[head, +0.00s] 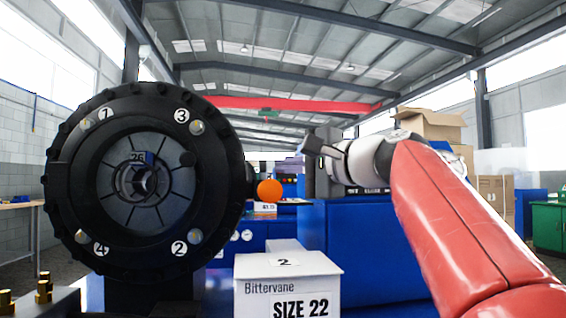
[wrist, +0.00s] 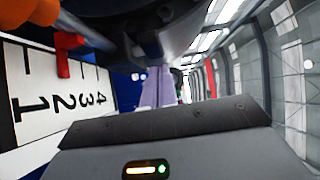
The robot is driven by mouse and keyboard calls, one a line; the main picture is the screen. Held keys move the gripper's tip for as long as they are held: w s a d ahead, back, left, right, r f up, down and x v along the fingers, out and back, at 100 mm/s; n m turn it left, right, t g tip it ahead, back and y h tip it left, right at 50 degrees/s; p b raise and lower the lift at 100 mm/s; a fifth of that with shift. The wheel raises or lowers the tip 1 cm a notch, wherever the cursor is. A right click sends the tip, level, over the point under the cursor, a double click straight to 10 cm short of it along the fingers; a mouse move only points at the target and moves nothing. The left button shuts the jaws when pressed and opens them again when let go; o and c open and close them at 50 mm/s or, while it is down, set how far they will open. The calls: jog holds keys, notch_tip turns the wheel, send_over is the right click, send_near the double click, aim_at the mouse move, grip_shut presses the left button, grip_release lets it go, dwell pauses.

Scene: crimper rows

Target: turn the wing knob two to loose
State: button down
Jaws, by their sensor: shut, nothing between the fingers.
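I cannot single out a wing knob marked two with certainty. In the head view a black round crimper head (head: 68,195) fills the left, with small bolts by the numbers 1 to 4. My gripper (head: 308,145) is right of it, apart from it, at the end of my raised arm. In the wrist view its pale fingers (wrist: 159,92) are together, with nothing seen between them. A white scale plate (wrist: 40,112) marked 1 to 4 is at left there, with a red T-shaped piece (wrist: 66,50) at its edge.
A white box (head: 287,285) marked "Bittervane SIZE 22" stands at front centre. An orange ball (head: 269,190) is behind it; an orange rounded part also shows in the wrist view (wrist: 88,4). A blue cabinet (head: 365,255) stands behind my arm. Cardboard boxes (head: 430,122) are at right.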

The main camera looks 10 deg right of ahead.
jog(key=shift+a, duration=0.45)
jog(key=shift+w, duration=0.1)
jog(key=shift+w+a+n+g+y, duration=0.15)
jog(key=shift+a+n+g+y, duration=0.1)
jog(key=shift+n+g+y, duration=0.55)
jog(key=shift+g+y, duration=0.2)
jog(key=shift+y, duration=0.1)
jog(key=shift+a+p, duration=0.1)
jog(key=shift+p, duration=0.2)
